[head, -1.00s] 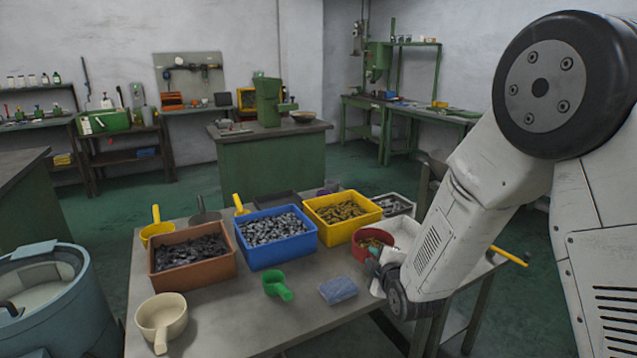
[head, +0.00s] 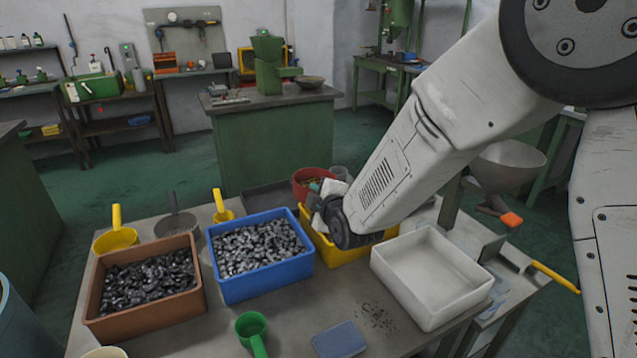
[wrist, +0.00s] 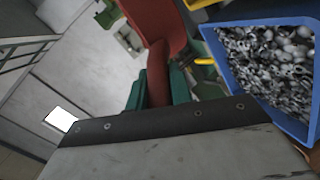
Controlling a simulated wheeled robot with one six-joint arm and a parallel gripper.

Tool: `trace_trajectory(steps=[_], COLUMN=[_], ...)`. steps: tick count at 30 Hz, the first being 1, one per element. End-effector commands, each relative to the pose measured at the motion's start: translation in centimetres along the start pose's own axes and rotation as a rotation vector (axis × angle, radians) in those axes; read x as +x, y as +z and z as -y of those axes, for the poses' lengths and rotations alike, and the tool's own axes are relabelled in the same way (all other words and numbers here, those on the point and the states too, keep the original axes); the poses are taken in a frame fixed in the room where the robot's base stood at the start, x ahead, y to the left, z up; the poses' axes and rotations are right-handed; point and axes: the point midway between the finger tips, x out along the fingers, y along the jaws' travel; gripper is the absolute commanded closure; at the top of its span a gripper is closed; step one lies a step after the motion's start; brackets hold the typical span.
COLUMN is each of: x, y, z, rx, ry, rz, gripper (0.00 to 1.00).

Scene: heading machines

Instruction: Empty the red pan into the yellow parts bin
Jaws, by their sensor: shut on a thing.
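My gripper (wrist: 158,90) is shut on the handle of the red pan (wrist: 157,25), with green fingers on both sides of the handle. In the head view the red pan (head: 313,180) is raised at the back of the yellow parts bin (head: 320,243), with brownish contents showing inside its rim. Whether it is right over the bin or just behind it I cannot tell. My arm covers most of the bin and its inside. Any tilt of the pan is hard to judge.
The blue bin (head: 258,283) of grey parts stands left of the yellow one, then a brown bin (head: 150,320) of dark parts. An empty white tray (head: 430,310) stands to the right. A green scoop (head: 251,328) and blue block (head: 340,340) lie in front.

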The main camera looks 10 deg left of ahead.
Motion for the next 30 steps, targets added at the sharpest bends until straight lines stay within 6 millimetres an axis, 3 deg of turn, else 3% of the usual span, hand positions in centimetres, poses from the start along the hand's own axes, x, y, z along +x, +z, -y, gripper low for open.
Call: trace_trajectory(steps=[8,10,19,30], x=[0.2,0.3,-0.8,-1.4], y=[0.9,1.4,3.3,6.8], z=[1.1,1.6,0.2,0.9], rx=[0.163,0.252,0.696,1.159], ry=[0.04,0.062,0.18,0.3], rz=[-0.068,-0.104,-0.288,-0.477], gripper=[1.0,1.0,1.0,1.0])
